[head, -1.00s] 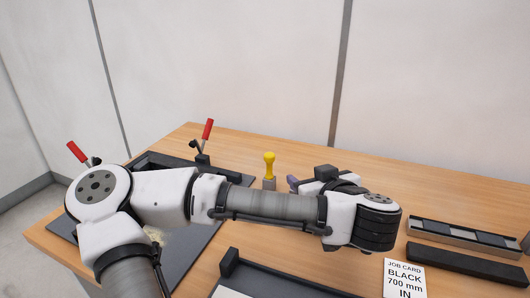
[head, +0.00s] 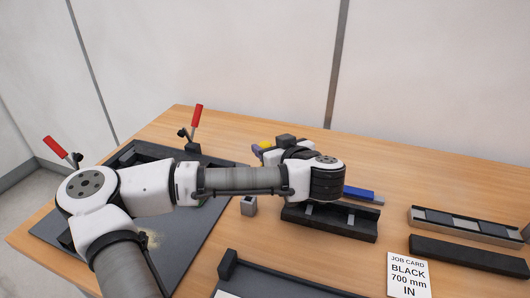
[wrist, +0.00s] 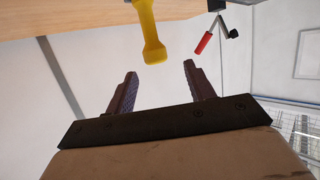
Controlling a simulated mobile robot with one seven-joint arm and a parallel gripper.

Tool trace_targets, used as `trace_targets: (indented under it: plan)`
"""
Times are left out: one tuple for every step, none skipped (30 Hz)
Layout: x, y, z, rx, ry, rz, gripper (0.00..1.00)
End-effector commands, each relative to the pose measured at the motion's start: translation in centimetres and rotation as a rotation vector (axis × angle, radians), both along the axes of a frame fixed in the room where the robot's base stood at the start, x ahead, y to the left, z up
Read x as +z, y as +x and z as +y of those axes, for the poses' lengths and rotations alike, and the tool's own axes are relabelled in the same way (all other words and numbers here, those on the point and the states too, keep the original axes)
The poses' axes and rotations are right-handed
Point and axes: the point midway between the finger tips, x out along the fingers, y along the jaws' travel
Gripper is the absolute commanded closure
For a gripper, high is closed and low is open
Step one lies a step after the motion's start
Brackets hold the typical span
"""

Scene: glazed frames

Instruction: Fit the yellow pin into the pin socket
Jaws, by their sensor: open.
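The yellow pin (head: 265,144) shows only in part in the head view, beside my gripper at the back of the table. In the wrist view the yellow pin (wrist: 149,32) shows its knob end near the fingertips; its other end is cut off by the frame edge. My gripper (wrist: 158,72) is open, with nothing between its fingers; the pin appears just past the tips. In the head view my gripper (head: 259,150) is mostly hidden by my wrist. A small grey block with a dark opening, seemingly the pin socket (head: 249,206), stands on the table nearer the camera, apart from the pin.
A black cradle (head: 330,226) and a blue bar (head: 360,193) lie to the right of the socket. A dark fixture with red-handled clamps (head: 196,116) is at the left. A job card (head: 407,275) and long trays (head: 465,228) are at the right.

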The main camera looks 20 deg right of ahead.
Motion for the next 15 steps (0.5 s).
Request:
trace_targets:
  plan:
    - [0.0, 0.5, 0.1, 0.002, 0.001, -0.001, 0.46]
    - [-0.1, 0.7, 0.2, 0.002, 0.001, -0.001, 0.46]
    - [-0.2, 0.9, 0.2, 0.000, 0.000, -0.001, 0.46]
    - [-0.3, 1.0, 0.2, -0.001, 0.000, -0.001, 0.46]
    - [-0.3, 1.1, 0.2, -0.001, 0.000, -0.001, 0.46]
    - [-0.3, 1.3, 0.3, 0.000, 0.001, -0.001, 0.46]
    - [-0.4, 1.5, 0.3, 0.000, 0.001, -0.002, 0.46]
    - [-0.5, 1.8, 0.3, 0.001, 0.002, -0.002, 0.46]
    - [-0.6, 2.2, 0.4, 0.001, 0.003, -0.001, 0.46]
    - [-0.8, 2.5, 0.4, 0.001, 0.003, -0.002, 0.46]
    - [-1.0, 2.8, 0.4, 0.000, 0.004, -0.002, 0.46]
    - [-1.3, 3.3, 0.4, 0.000, 0.003, -0.003, 0.46]
    - [-1.5, 3.6, 0.5, 0.000, 0.004, -0.002, 0.46]
    - [-1.7, 3.8, 0.6, 0.001, 0.003, -0.002, 0.46]
    - [-1.9, 4.4, 0.6, 0.002, 0.002, -0.003, 0.46]
